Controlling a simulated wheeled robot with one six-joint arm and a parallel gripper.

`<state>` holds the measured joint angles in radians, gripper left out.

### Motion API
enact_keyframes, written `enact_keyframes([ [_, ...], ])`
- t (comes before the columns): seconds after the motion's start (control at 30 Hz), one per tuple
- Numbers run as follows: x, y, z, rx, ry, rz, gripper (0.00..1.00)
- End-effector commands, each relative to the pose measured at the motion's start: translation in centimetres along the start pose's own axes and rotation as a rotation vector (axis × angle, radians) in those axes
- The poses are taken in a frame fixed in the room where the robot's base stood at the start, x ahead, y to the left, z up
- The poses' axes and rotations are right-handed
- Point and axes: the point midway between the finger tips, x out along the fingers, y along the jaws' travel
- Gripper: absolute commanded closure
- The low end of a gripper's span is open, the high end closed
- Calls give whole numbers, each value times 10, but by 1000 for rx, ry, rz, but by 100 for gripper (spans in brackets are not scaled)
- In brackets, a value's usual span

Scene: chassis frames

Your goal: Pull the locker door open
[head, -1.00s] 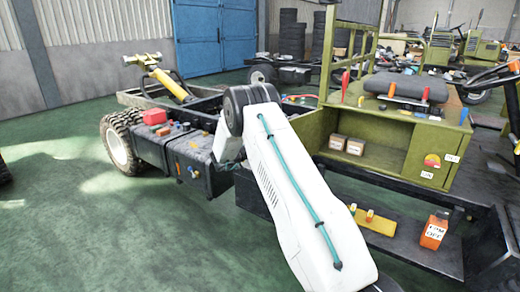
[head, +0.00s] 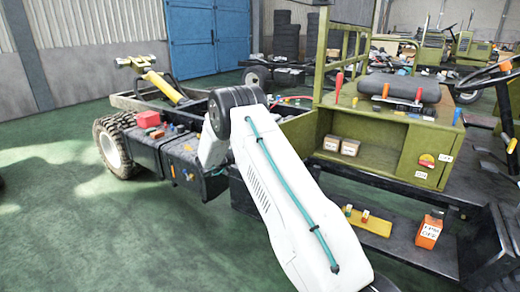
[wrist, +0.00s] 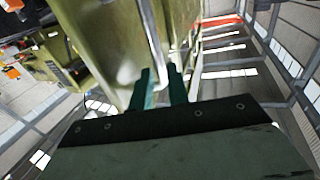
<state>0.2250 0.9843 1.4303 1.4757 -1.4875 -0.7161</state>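The olive-green locker (head: 378,140) is under the black seat on the vehicle; its front is open and two small cartons (head: 340,146) sit inside. An olive panel (head: 301,131), apparently its door, stands out at the opening's left edge, partly hidden by my white arm. In the wrist view, my gripper (wrist: 162,80) shows two dark teal fingers with a gap between them. A pale metal bar (wrist: 153,40), apparently the handle, runs along an olive surface (wrist: 105,40) down to the fingers. I cannot tell whether they touch it. My gripper is hidden in the head view.
Below the locker, a dark step holds a yellow tray (head: 368,224) and an orange box (head: 429,231). Black side boxes (head: 180,160) and a wheel (head: 112,148) lie to the left. Green floor is free at the front left.

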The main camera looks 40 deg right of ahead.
Motion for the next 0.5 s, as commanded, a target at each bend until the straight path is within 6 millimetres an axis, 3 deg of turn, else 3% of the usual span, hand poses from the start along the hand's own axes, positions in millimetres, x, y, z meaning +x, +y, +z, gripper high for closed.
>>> enact_keyframes([
  [0.2,-30,0,0,0,0,2,83],
  [0.5,-36,1,0,0,0,5,83],
])
